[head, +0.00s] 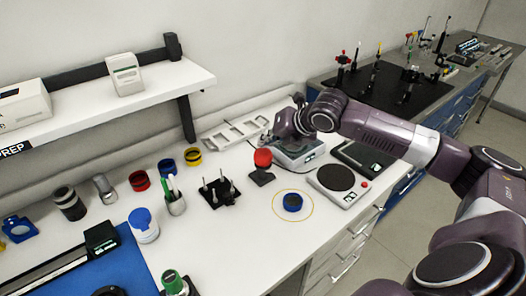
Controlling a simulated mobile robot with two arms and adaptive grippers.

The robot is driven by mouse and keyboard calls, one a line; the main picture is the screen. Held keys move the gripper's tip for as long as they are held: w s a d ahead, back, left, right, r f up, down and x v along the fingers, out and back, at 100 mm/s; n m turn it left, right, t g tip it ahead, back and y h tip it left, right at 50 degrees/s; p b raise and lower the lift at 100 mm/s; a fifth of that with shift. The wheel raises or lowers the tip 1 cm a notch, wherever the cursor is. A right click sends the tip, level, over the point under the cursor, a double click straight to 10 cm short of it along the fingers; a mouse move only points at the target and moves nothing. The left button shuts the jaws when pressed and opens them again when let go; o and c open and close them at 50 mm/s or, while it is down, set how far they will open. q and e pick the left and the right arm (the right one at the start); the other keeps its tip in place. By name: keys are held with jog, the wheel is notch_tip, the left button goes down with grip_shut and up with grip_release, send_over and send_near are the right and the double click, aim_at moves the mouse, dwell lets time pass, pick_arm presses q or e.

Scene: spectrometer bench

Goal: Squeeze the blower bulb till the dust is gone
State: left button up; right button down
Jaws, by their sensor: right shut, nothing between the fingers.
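The red blower bulb (263,158) stands on a dark base on the white bench, near the middle of the picture. A dark blue ring-shaped piece (292,202) lies inside a thin yellow circle on the bench, in front of the bulb and to its right. I cannot make out dust at this size. My right gripper (270,139) is shut and empty, behind the bulb and slightly to its right in the picture, by a grey instrument. I see no contact with the bulb. My left gripper is not in view.
The grey instrument (298,156) stands under my right wrist. A round-plated device (337,178) is to the right. A black pin stand (218,192) and a cup of pens (174,201) are to the left. The bench front near the yellow circle is clear.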

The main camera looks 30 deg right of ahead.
aim_at(262, 151)
jog(key=shift+f, duration=0.1)
dwell(0.7)
jog(key=shift+f+p, duration=0.3)
jog(key=shift+s+f, duration=0.1)
jog(key=shift+f, duration=1)
dwell(1.0)
jog(key=shift+r, duration=0.1)
jog(key=shift+r+p, duration=1.35)
jog(key=shift+p, duration=0.05)
notch_tip(262, 151, up, 5)
jog(key=p, duration=0.6)
jog(key=shift+r, duration=0.1)
